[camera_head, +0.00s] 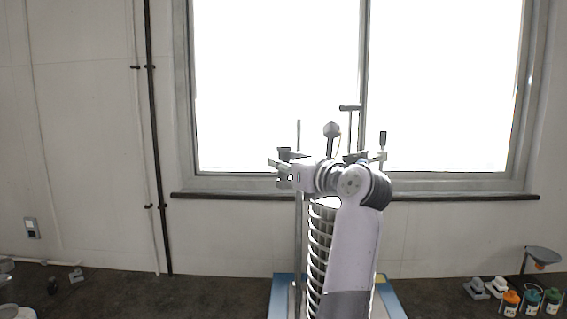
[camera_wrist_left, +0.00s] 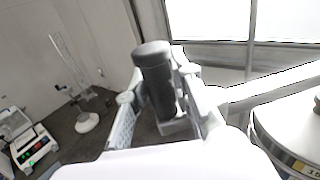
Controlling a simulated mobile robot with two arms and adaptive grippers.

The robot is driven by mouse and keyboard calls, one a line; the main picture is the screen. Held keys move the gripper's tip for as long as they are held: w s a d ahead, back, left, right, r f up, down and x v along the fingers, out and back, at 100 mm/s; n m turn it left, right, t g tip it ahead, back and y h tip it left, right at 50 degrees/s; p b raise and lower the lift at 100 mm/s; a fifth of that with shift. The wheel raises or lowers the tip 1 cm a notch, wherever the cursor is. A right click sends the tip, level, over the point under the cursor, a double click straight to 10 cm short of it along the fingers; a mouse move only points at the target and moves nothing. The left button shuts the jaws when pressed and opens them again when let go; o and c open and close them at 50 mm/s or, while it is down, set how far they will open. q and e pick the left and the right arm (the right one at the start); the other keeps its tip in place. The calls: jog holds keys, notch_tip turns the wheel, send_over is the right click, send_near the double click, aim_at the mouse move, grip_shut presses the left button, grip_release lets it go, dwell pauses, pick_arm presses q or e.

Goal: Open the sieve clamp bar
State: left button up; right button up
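The sieve shaker stands in the middle of the head view with its stack of ring-shaped sieves (camera_head: 318,240) partly hidden behind my left arm. A thin upright rod (camera_head: 298,135) rises on its left. At the clamp bar's right end (camera_head: 379,156) stands a dark upright handle (camera_head: 383,138). My arm hides most of the bar. My left gripper (camera_head: 284,168) is at the left end. In the left wrist view a black cylindrical handle (camera_wrist_left: 153,75) stands between the parted fingers of my left gripper (camera_wrist_left: 160,105), with gaps beside it. The pale bar (camera_wrist_left: 275,84) runs right. My right gripper is out of view.
A blue-edged base (camera_head: 281,300) lies under the shaker. Orange and green bottles (camera_head: 532,300) and a funnel on a stand (camera_head: 541,254) are at the right. The left wrist view shows a balance-like device (camera_wrist_left: 32,142) and a glass cylinder (camera_wrist_left: 72,65) on the dark bench.

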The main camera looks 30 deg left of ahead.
pick_arm(q)
grip_shut()
jog(key=shift+r, duration=0.1)
dwell(0.4)
